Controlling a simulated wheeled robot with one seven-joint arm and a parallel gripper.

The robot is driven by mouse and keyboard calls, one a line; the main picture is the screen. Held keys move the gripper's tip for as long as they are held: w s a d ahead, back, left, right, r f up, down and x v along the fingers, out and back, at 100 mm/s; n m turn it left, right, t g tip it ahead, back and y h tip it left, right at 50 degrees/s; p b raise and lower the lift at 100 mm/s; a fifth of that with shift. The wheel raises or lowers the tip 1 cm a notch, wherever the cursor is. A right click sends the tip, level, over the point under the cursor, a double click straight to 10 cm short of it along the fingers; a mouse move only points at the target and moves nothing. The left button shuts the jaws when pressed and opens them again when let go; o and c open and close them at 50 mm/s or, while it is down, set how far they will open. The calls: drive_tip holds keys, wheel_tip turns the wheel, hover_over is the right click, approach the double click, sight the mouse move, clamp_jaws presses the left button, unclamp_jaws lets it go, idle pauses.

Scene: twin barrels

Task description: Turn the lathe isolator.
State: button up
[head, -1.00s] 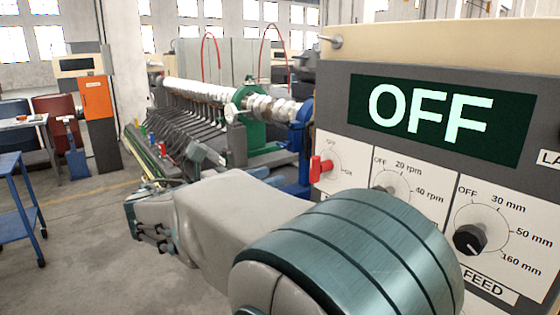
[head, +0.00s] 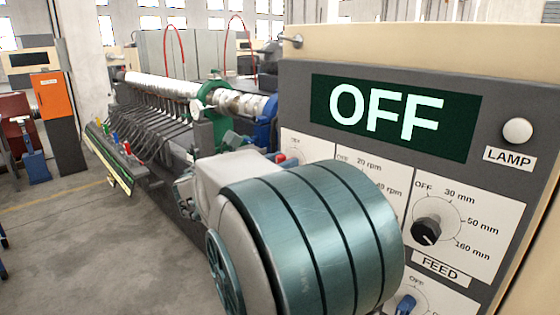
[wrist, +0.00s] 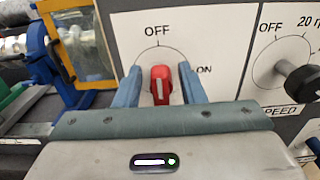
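The lathe isolator is a red knob (wrist: 161,86) on a white plate marked OFF at the top and ON at the right. Its white line points up to OFF. In the head view, only a bit of the red knob (head: 281,159) shows past my arm. My gripper (wrist: 160,88) is open in the wrist view, one blue finger on each side of the knob. A small gap shows on both sides; I cannot tell how deep the fingers reach. In the head view, my arm hides the gripper. The large display (head: 386,110) reads OFF.
The grey panel also has a black feed knob (head: 427,231), a blue knob (head: 405,304) and a white lamp button (head: 517,131). In the wrist view, a black speed knob (wrist: 300,82) stands right of the gripper. The lathe stretches away at the left beside open floor (head: 85,240).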

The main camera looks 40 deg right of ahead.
clamp_jaws()
drive_tip(key=shift+s+f+m+b, duration=0.1)
drive_tip(key=shift+f+m+b, duration=0.1)
drive_tip(key=shift+m+b, duration=0.7)
drive_tip(key=b, duration=0.1)
drive_tip(key=m+b, duration=0.1)
drive_tip(key=b, duration=0.1)
drive_tip(key=shift+s+f, duration=0.1)
drive_tip(key=shift+f, duration=0.15)
drive_tip(key=m+b, duration=0.5)
drive_tip(key=b, duration=0.1)
drive_tip(key=m+b, duration=0.5)
drive_tip(key=b, duration=0.1)
drive_tip(key=s+f+m+b, duration=0.1)
drive_tip(key=m+b, duration=0.4)
drive_tip(key=b, duration=0.1)
drive_tip(key=shift+b, duration=0.35)
